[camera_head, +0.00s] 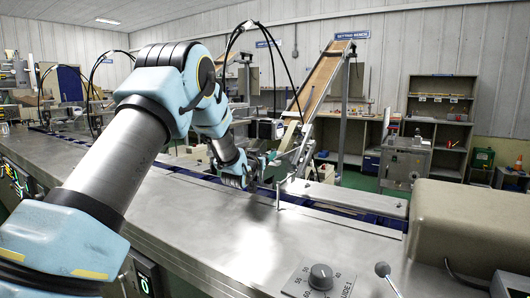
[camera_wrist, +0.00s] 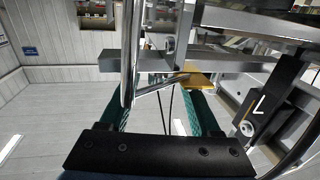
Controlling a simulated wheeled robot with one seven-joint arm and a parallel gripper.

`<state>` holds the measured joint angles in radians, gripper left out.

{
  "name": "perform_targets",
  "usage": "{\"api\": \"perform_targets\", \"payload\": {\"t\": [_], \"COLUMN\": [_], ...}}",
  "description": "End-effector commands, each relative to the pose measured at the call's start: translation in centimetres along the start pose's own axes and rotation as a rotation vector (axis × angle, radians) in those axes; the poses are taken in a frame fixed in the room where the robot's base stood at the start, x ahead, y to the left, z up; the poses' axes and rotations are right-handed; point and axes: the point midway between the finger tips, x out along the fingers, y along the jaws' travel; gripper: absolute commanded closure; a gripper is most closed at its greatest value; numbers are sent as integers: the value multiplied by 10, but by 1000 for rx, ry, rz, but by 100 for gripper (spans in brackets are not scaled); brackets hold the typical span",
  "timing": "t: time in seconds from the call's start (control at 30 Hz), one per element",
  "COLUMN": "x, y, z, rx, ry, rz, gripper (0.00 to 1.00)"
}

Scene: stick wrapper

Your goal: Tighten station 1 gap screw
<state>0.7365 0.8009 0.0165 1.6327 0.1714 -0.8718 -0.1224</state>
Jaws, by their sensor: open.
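My gripper (camera_head: 272,168) is at the conveyor line in the head view, close to a small metal station (camera_head: 300,150) at the foot of the inclined chute. In the wrist view my gripper (camera_wrist: 163,88) has two green fingers standing apart, with a thin metal rod and a yellow piece (camera_wrist: 198,79) seen between or beyond them. A bright vertical metal post (camera_wrist: 130,50) crosses in front of the left finger. A black block (camera_wrist: 270,100) with a white L-shaped mark and a round screw-like head (camera_wrist: 247,128) is right of the fingers. I cannot tell which part is the gap screw.
A steel counter (camera_head: 215,225) runs along the front, with a thin upright pin (camera_head: 278,195) near my gripper. A dial (camera_head: 321,277), a ball-topped lever (camera_head: 383,270) and a beige housing (camera_head: 470,225) are at the right. The inclined chute (camera_head: 322,78) rises behind.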

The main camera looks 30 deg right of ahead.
Motion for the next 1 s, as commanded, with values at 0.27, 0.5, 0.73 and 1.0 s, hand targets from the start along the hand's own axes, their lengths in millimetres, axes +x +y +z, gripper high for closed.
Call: {"api": "perform_targets", "payload": {"t": [0.27,0.5,0.73,1.0], "x": [6,5,5,5], "y": [0,0,0,0], "z": [0,0,0,0], "rx": [-1,0,-1,-1], "ry": [0,0,0,0], "rz": [0,0,0,0], "gripper": [36,52,78,100]}}
